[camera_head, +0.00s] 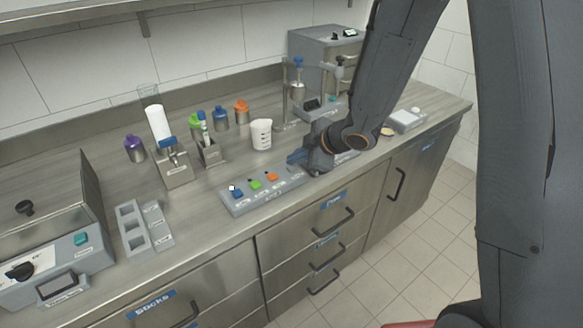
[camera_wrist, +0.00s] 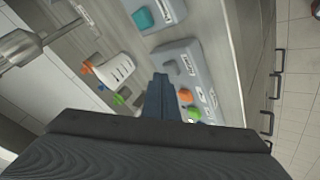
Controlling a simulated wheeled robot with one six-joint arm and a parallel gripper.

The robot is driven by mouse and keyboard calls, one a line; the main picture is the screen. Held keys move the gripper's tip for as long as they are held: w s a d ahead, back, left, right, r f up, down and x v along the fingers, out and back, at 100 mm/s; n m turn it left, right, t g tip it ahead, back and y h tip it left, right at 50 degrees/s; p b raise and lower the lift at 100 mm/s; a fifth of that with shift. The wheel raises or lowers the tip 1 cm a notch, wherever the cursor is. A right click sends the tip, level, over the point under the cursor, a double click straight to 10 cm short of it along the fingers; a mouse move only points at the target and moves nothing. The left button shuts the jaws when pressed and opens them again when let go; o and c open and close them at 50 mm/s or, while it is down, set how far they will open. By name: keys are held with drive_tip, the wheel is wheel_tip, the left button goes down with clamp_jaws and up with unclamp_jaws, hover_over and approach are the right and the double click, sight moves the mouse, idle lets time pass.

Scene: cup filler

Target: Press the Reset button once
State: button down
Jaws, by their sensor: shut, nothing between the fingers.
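The grey button panel (camera_head: 262,198) lies on the counter near its front edge. A blue button (camera_head: 236,191), a green button (camera_head: 255,184) and an orange button (camera_head: 272,177) stand in a row on it. Its labels are too small to read, so I cannot tell which one is Reset. My gripper (camera_head: 297,158) is over the right end of the panel and hides part of it. In the wrist view my gripper (camera_wrist: 160,82) is shut and empty, beside the panel (camera_wrist: 181,55); the orange button (camera_wrist: 185,96) shows to its right. I cannot tell whether the fingertips touch anything.
A white beaker (camera_head: 261,135) stands behind the panel. Several coloured bottles, such as the blue bottle (camera_head: 221,119), stand farther back. A grey holder tray (camera_head: 147,228) is left of the panel. A stand with a clamp (camera_head: 297,88) is behind my gripper.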

sight(295, 168)
drive_tip(key=shift+f+b, duration=0.35)
drive_tip(key=shift+f, duration=0.15)
idle(0.8)
drive_tip(key=shift+r, duration=0.2)
drive_tip(key=shift+r+p, duration=0.75)
drive_tip(key=shift+p, duration=0.3)
wheel_tip(295, 168, up, 5)
drive_tip(key=p, duration=0.5)
drive_tip(key=shift+d, duration=0.1)
idle(0.4)
